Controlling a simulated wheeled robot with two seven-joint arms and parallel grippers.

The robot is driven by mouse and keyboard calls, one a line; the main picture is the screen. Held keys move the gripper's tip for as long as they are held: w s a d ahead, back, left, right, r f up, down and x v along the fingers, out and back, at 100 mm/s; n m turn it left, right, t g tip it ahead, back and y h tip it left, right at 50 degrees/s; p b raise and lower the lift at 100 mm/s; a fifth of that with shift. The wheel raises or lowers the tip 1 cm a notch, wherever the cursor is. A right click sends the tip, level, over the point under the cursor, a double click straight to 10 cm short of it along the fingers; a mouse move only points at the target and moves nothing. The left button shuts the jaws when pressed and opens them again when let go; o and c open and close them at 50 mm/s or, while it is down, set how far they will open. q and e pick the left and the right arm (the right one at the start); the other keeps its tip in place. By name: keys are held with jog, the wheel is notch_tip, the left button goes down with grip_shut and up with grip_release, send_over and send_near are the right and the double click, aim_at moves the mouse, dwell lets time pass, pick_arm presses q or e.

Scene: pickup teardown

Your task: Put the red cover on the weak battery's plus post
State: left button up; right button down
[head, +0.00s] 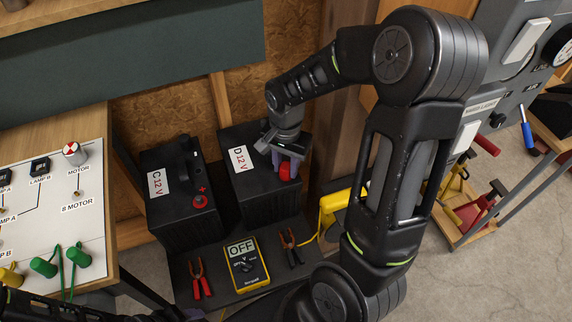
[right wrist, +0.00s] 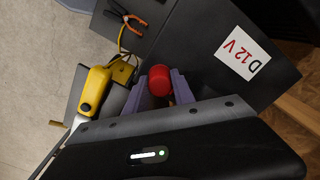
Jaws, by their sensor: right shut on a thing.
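The red cover (head: 285,171) is between the purple fingers of my right gripper (head: 288,160), which is shut on it. In the right wrist view the cover (right wrist: 159,81) shows as a round red cap between the fingertips (right wrist: 162,88). It is over the front right part of battery D 12 V (head: 255,190); whether it touches a post there is hidden. Battery C 12 V (head: 168,212) stands to the left, with a red round piece (head: 200,201) beside a red plus mark. Neither label says which battery is weak. Part of my left gripper (head: 193,315) shows at the bottom edge, its jaws unclear.
A yellow meter (head: 247,265) reading OFF lies in front of the batteries, between red clamps (head: 201,280) and dark clamps with orange (head: 291,247). A yellow tool (head: 334,207) is right of battery D. A lamp and motor board (head: 60,225) is at left.

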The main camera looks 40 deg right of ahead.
aim_at(286, 166)
jog(key=c, duration=1)
grip_release()
jog(key=shift+o, duration=0.2)
jog(key=shift+r, duration=0.1)
notch_tip(286, 166, up, 8)
jog(key=shift+f+p, duration=0.2)
jog(key=shift+p, duration=0.1)
